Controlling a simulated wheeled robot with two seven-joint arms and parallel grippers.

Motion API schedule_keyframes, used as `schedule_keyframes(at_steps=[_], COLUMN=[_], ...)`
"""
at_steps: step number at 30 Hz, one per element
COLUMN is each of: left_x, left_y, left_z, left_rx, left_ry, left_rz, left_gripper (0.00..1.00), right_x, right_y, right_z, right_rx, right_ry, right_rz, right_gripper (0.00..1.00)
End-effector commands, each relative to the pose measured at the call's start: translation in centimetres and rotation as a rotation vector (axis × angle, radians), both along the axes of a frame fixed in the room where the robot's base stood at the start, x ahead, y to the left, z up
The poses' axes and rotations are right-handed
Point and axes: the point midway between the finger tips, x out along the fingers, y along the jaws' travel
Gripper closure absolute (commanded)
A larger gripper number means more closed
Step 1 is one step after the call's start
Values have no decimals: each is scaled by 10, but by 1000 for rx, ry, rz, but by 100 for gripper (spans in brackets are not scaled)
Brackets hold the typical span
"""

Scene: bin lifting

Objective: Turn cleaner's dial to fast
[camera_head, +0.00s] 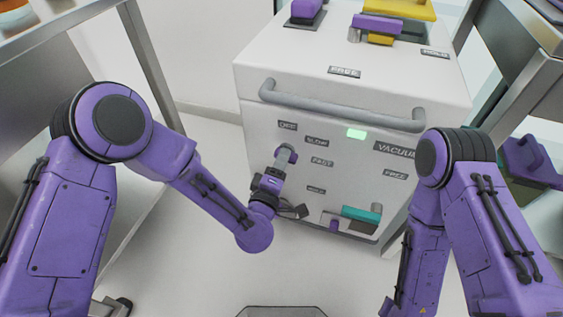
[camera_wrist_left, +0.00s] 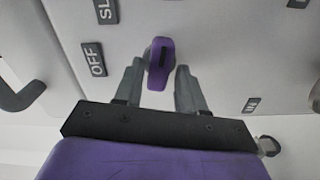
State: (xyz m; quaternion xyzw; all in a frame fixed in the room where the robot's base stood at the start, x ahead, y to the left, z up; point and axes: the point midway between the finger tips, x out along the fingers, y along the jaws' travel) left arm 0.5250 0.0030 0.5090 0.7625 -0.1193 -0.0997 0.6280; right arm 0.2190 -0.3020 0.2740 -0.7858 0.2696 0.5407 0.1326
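The cleaner (camera_head: 300,95) is a white box with a front panel labelled OFF, SLOW, FAST and VACUUM. Its dial (camera_wrist_left: 160,52) is a small purple knob with a dark slot, in the upper middle of the left wrist view. My right gripper is out of view.
A grey bar handle (camera_head: 340,108) crosses the cleaner's upper front. A green light (camera_head: 356,133) is lit below it. A teal-handled part (camera_head: 361,214) sits low on the front. Metal tables (camera_head: 60,45) stand at left and right. The floor ahead is clear.

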Motion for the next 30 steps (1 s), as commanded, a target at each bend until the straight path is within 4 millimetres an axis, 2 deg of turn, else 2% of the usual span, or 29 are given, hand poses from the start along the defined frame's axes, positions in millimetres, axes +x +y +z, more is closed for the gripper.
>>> schedule_keyframes(at_steps=[11,14,22,25,30], left_x=[-5,-22,-81,-94,-101], left_y=[0,5,25,30,33], left_z=[1,2,1,0,0], left_rx=[-2,0,2,1,-1], left_ry=[0,1,2,0,0], left_rz=[-3,-6,-6,-3,-1], left_gripper=[49,49,49,49,49], right_x=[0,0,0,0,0], right_y=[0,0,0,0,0], right_z=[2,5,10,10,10], right_rx=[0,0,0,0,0], right_ry=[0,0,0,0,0], right_rz=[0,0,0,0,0], right_gripper=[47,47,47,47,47])
